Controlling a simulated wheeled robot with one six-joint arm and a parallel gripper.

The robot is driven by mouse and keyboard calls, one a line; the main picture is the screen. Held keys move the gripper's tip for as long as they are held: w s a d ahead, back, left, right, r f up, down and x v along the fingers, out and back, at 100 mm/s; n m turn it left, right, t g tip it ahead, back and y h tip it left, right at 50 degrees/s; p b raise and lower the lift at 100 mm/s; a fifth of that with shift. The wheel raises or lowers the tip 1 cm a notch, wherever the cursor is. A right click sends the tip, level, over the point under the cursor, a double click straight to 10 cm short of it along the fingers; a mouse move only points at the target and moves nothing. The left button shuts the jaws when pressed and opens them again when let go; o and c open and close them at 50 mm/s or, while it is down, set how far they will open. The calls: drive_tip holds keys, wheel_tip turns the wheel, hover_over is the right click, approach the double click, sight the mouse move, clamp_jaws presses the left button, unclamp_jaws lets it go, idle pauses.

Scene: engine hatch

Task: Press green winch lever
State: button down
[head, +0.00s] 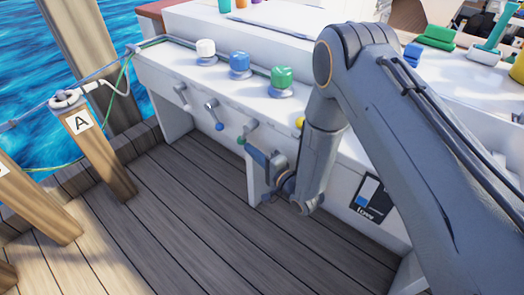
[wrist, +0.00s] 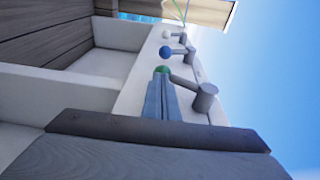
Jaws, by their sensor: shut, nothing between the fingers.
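The green winch lever shows its green knob (head: 241,140) on the front face of the white console, below the green winch. In the wrist view its green knob (wrist: 162,69) sits at the end of a grey arm that runs to a round pivot on the right. My gripper (head: 248,150) is shut and empty, with its fingertips right at the green knob. In the wrist view the shut fingers (wrist: 161,82) cover the near part of the knob. I cannot tell whether they touch it.
The blue-knobbed lever (head: 219,126) and the white-knobbed lever (head: 182,92) are further left on the same face. White, blue (head: 239,64) and green (head: 282,78) winches stand on the console top. A post marked A (head: 95,140) stands left. The wooden deck (head: 180,220) in front is clear.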

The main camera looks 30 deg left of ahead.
drive_tip(key=f+p+v, duration=0.1)
drive_tip(key=v, duration=1.2)
drive_tip(key=shift+s+d+f, duration=0.25)
drive_tip(key=shift+d+f, duration=0.05)
drive_tip(key=shift+d, duration=0.05)
